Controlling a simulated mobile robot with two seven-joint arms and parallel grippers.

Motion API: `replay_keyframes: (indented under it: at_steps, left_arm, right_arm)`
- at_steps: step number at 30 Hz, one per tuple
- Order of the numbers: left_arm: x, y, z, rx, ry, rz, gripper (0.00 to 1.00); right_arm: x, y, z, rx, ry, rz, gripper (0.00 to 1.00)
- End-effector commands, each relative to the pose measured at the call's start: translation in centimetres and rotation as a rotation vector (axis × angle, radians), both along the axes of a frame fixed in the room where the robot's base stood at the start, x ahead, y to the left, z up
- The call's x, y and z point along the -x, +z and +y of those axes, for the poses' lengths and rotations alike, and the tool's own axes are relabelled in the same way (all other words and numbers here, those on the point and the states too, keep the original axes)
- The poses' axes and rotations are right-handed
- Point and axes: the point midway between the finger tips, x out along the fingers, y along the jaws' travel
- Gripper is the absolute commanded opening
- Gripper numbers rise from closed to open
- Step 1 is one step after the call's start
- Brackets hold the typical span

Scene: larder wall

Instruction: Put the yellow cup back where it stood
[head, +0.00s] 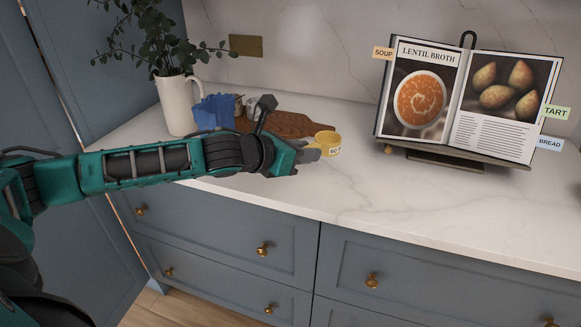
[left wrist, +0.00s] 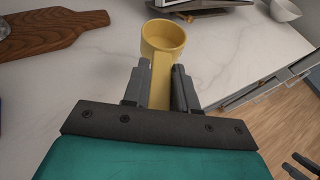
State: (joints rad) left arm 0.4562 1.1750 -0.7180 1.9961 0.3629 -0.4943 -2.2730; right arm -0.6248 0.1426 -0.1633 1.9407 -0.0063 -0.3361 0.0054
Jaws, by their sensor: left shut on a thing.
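The yellow cup (head: 329,142) is at the tip of my left gripper (head: 308,152) in the head view, over the marble counter. Dark finger-like parts at the lower right of the left wrist view may be my right gripper (left wrist: 300,168); the state is unclear.
A wooden board (head: 283,124) lies behind the left gripper, beside a blue cloth (head: 214,112) and a white jug (head: 177,105) of leafy stems. An open cookbook (head: 466,95) on a stand is at right. The counter (head: 400,195) in front is clear, above blue drawers.

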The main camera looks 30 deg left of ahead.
Motion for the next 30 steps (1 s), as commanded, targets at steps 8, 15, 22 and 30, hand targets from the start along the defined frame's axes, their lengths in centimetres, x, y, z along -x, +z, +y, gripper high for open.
replay_keyframes:
  at_steps: [8,15,22,30]
  left_arm:
    - [-1.9,7.6,7.8,-0.001,0.099,-0.007,0.00]
    - [-2.0,8.9,9.9,0.002,0.131,0.003,0.00]
    - [-1.9,3.8,9.8,0.002,0.129,0.009,0.00]
    - [-1.8,-3.0,9.8,0.005,0.130,0.009,0.00]
  right_arm:
    - [0.0,0.0,0.0,0.001,-0.001,0.000,0.57]
    - [0.0,0.0,-0.1,0.001,-0.001,0.001,0.57]
    - [0.0,0.0,-0.1,0.001,-0.001,0.001,0.57]
    - [0.0,-1.2,-0.1,0.000,-0.001,-0.001,0.57]
